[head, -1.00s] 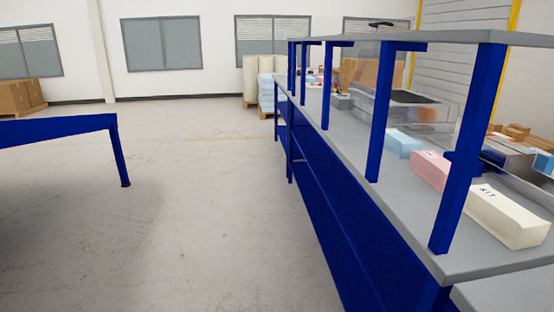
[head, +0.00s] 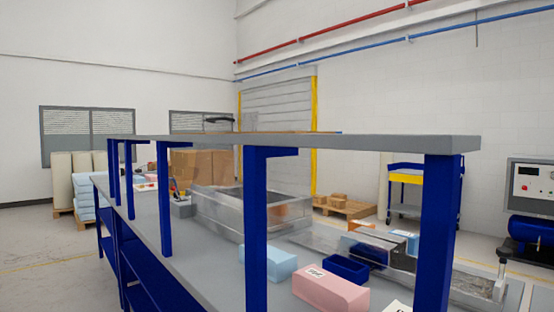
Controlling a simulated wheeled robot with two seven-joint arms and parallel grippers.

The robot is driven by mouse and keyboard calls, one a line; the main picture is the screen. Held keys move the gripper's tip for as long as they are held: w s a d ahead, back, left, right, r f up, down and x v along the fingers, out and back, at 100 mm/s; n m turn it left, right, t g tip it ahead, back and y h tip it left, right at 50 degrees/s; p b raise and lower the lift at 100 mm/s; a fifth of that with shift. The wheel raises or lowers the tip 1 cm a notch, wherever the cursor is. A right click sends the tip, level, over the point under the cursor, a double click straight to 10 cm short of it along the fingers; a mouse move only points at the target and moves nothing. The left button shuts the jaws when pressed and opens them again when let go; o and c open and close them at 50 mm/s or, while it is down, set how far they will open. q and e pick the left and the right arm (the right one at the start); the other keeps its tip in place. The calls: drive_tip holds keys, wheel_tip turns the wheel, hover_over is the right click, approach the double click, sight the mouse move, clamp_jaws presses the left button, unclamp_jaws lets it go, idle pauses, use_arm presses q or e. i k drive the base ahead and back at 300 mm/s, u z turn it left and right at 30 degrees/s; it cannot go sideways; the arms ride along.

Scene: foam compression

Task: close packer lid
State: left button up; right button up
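A low silver box-shaped machine (head: 222,211), which looks like the packer, sits on the grey workbench beyond the blue shelf posts. Its upper face has a dark area, and part of it is hidden behind a post. I cannot clearly make out its lid or tell whether it is open or shut. Neither of my grippers is in the head view.
The bench carries a grey shelf (head: 300,142) on blue posts (head: 256,230). A light blue foam block (head: 268,262), a pink block (head: 328,288) and a blue bin (head: 346,267) lie on it. A cart (head: 412,190) stands behind. Floor is clear at far left.

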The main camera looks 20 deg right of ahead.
sight(233, 201)
drive_tip(key=u, duration=1.35)
drive_tip(key=i, duration=3)
drive_tip(key=z, duration=3.95)
